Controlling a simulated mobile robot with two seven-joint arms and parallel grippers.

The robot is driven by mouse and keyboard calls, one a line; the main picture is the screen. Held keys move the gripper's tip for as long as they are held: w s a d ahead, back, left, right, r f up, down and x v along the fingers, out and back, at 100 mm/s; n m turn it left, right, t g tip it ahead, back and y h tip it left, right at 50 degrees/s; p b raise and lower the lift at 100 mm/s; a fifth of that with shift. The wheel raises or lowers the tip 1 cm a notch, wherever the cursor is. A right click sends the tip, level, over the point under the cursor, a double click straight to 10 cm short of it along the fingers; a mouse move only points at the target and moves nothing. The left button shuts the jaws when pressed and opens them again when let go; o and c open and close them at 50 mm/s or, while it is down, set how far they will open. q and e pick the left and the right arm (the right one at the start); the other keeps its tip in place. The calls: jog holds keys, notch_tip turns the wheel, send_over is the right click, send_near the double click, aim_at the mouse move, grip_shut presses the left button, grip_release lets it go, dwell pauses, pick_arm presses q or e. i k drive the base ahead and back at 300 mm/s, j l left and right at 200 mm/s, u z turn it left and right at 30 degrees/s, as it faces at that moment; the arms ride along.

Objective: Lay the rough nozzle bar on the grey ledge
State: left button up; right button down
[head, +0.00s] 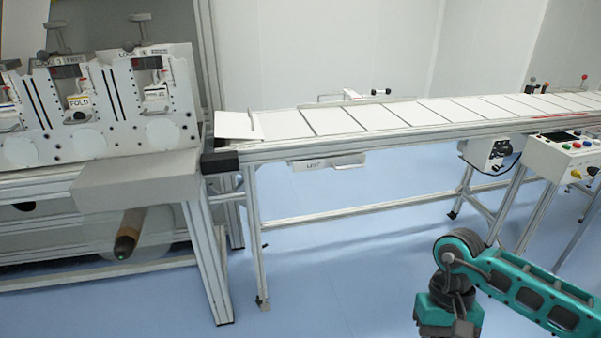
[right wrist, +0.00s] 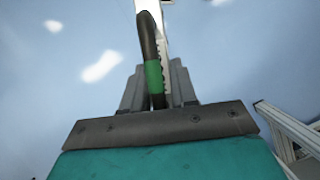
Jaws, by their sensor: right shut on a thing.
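My right gripper (right wrist: 157,92) is shut on a slim dark bar with a green band (right wrist: 153,75), which I take as the nozzle bar. A pale strip with a toothed edge runs along its right side, and its far end leaves the top of the right wrist view. In the head view my right arm's wrist (head: 450,312) is low at the right, over the floor; the fingers and bar are out of that view. The grey ledge (head: 130,185) juts from the machine's front at the left, its top looking bare. My left gripper is not in view.
A conveyor (head: 390,130) with white panels runs from the machine to the right. A tray marked LEFT (head: 328,163) hangs beneath it. A control box with buttons (head: 565,155) stands at the right. A roll with a brown-green core (head: 130,235) sits below the ledge. The blue floor between is clear.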

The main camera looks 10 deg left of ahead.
aim_at(136, 170)
jog(key=u, duration=1.25)
jog(key=i+u, duration=0.5)
jog(key=i, duration=0.3)
